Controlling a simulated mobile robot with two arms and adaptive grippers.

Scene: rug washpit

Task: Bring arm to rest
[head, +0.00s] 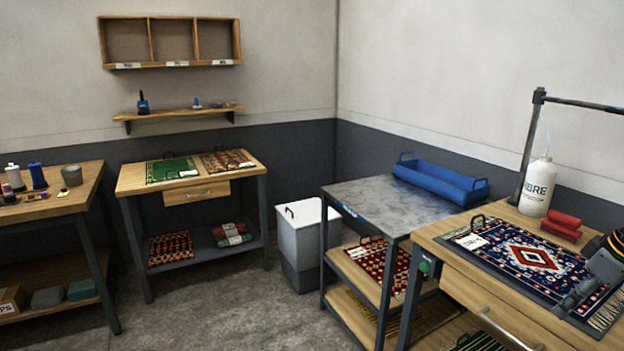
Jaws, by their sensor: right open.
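My right gripper (576,297) shows at the right edge of the head view. It is open, with its fingers pointing down and to the left over the patterned rug (506,250) on the wooden table (452,258). The rug is dark blue with a red diamond in the middle and pale fringe at its near end. I cannot tell whether the fingertips touch the rug. Nothing shows held in the gripper. The rest of my right arm is mostly cut off by the picture edge. My left gripper is not in view.
A white bottle (537,188) and red blocks (562,226) stand behind the rug, near a dark post (527,150). A metal-topped table (378,205) holds a blue tray (440,181). A white bin (303,238) stands beside it. The floor at front left is clear.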

